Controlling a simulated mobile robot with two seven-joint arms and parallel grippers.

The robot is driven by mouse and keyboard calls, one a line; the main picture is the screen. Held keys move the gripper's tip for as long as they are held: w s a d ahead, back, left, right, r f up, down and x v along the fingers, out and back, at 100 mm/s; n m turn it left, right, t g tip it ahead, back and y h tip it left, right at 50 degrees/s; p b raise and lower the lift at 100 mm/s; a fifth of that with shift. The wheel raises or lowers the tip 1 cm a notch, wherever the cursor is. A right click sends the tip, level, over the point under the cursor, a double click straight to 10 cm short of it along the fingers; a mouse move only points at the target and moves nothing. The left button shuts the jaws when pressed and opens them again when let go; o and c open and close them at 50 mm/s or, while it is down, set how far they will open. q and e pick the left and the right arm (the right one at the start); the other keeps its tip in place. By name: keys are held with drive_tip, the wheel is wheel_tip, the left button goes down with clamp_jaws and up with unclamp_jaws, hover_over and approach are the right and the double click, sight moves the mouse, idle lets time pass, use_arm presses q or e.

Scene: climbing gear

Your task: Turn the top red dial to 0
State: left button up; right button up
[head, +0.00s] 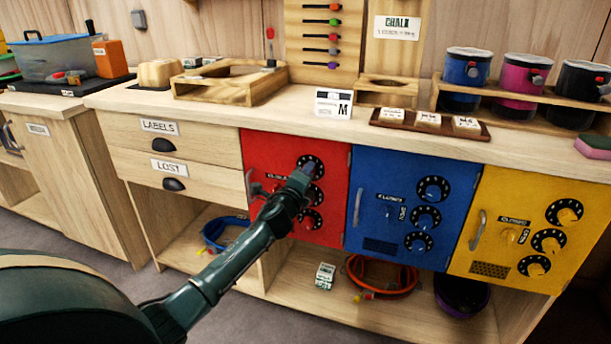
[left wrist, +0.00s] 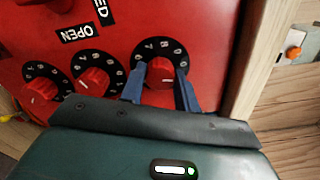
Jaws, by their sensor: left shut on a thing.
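The red cabinet door (head: 262,150) carries a column of red dials on black numbered rings. The top red dial (head: 311,163) is partly covered by my left gripper (head: 303,172) in the head view. In the left wrist view the top red dial (left wrist: 160,71) is at the right end of the row. The blue fingers of my left gripper (left wrist: 160,88) stand on either side of its knob and are shut on it. The middle red dial (left wrist: 93,80) and bottom red dial (left wrist: 42,90) are free. I cannot read surely which number the top dial points to. My right gripper is not in view.
A blue door (head: 375,175) and a yellow door (head: 500,195) with similar dials are to the right. The red door's handle (head: 252,185) sticks out left of my gripper. The wooden counter (head: 225,115) runs above, with trays and mugs on it.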

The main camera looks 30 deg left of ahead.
use_arm(q)
drive_tip(key=shift+n, duration=1.1)
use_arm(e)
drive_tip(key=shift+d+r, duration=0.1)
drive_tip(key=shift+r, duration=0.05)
use_arm(q)
drive_tip(key=o, duration=1)
drive_tip(key=shift+c, duration=0.2)
drive_tip(key=p+v, duration=0.2)
drive_tip(key=v, duration=1.1)
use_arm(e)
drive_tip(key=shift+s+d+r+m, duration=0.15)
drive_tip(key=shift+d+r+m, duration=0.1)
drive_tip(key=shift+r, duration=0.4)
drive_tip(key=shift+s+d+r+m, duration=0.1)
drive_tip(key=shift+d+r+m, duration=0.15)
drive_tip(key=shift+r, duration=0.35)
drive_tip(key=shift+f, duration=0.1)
